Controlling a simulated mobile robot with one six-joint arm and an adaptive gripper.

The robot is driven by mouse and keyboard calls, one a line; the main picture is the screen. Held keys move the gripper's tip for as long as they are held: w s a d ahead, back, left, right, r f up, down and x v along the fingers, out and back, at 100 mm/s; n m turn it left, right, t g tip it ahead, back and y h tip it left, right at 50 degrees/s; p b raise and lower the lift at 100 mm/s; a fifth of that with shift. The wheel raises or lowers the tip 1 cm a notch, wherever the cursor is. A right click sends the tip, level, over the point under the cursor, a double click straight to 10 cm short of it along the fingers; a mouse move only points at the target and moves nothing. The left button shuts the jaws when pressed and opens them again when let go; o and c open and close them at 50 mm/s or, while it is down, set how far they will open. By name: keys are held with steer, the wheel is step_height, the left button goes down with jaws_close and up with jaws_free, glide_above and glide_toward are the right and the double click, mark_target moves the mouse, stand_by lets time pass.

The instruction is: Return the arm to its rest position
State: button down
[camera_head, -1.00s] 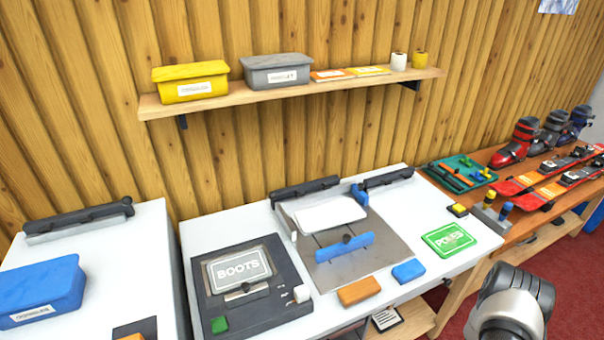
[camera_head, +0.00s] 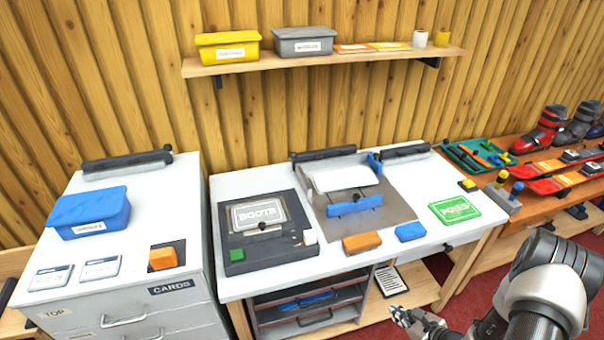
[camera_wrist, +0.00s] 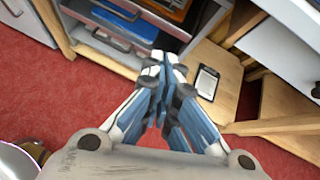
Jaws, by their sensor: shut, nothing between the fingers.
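My gripper (camera_head: 416,322) is low at the bottom right of the head view, in front of the bench and below its top. My grey arm comes in from the right edge. In the wrist view my gripper (camera_wrist: 168,78) has its fingers together with nothing between them. It points toward the open shelves under the bench and appears clear of them, over the red floor.
The white bench top (camera_head: 330,255) holds a BOOTS plate device (camera_head: 262,228), a blue clamp fixture (camera_head: 355,206) and a green POLES card (camera_head: 455,209). A drawer cabinet (camera_head: 125,300) stands left. A lower wooden shelf (camera_head: 415,291) is near my gripper. Red carpet (camera_wrist: 55,100) is free.

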steer(key=a+r+n+g+y, duration=0.2)
steer(key=a+r+n, duration=0.4)
steer(key=r, duration=0.6)
steer(key=a+r+n+g+y, duration=0.1)
steer(key=a+r+n+y, duration=0.1)
steer(key=a+r+n, duration=0.75)
steer(key=s+a+r+n+g+h, duration=0.1)
steer(key=s+a+r+n+g, duration=0.1)
steer(key=s+r, duration=0.35)
steer(key=s+a+r+n+g, duration=0.2)
steer(key=s+r, duration=0.1)
steer(key=r, duration=0.5)
steer(key=s+d+r+n+t+h, duration=0.1)
steer(key=s+d+r+n+h, duration=0.1)
steer(key=s+r+n+h, duration=0.2)
steer(key=s+d+r+n+t+h, duration=0.1)
steer(key=s+d+r+n+h, duration=0.2)
steer(key=s, duration=0.7)
steer(key=r+n, duration=0.1)
steer(key=n, duration=0.1)
steer(key=shift+d+r+n+h, duration=0.15)
steer(key=shift+r+n+h, duration=0.05)
steer(key=shift+n+h, duration=0.2)
